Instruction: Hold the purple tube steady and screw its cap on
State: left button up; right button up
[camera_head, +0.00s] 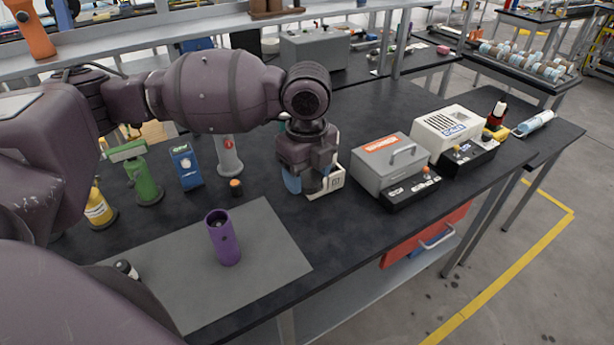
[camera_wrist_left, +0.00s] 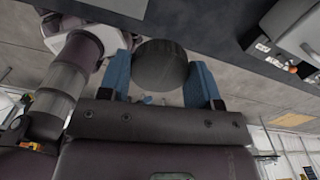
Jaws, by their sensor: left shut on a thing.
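The purple tube (camera_head: 222,238) stands upright on a grey mat (camera_head: 270,262), its open top facing up with no cap on it. My left gripper (camera_head: 308,186) is above the table, to the right of and behind the tube and apart from it. In the left wrist view its blue fingers (camera_wrist_left: 160,88) are shut on a dark round piece (camera_wrist_left: 160,66), which looks like the cap. The head view hides this piece behind the gripper. My right gripper is not in view.
A white box (camera_head: 328,184) stands close behind my left gripper. A grey case (camera_head: 392,163) and a white device (camera_head: 446,132) stand to the right. A green bottle (camera_head: 144,178), blue box (camera_head: 186,166) and small orange-topped piece (camera_head: 235,187) stand behind the mat. The mat around the tube is mostly clear.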

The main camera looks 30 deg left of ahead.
aim_at(315, 176)
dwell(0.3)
pick_arm(q)
jog(key=n, duration=0.2)
jog(key=f+n, duration=0.1)
jog(key=n, duration=0.2)
jog(key=shift+w+d+f+n, duration=0.25)
jog(key=shift+d+f+n, duration=0.05)
jog(key=shift+d+f, duration=0.1)
jog(key=n, duration=0.1)
jog(key=f+n, duration=0.1)
jog(key=n, duration=0.3)
jog(key=shift+w+d+f, duration=0.2)
jog(key=shift+f, duration=0.05)
jog(key=f+n, duration=0.1)
jog(key=n, duration=0.3)
jog(key=f+n, duration=0.1)
jog(key=n, duration=0.2)
jog(key=d+f+n, duration=0.1)
jog(key=n, duration=0.3)
jog(key=shift+w+f+n, duration=0.1)
jog(key=shift+w+n, duration=0.15)
jog(key=shift+n, duration=0.05)
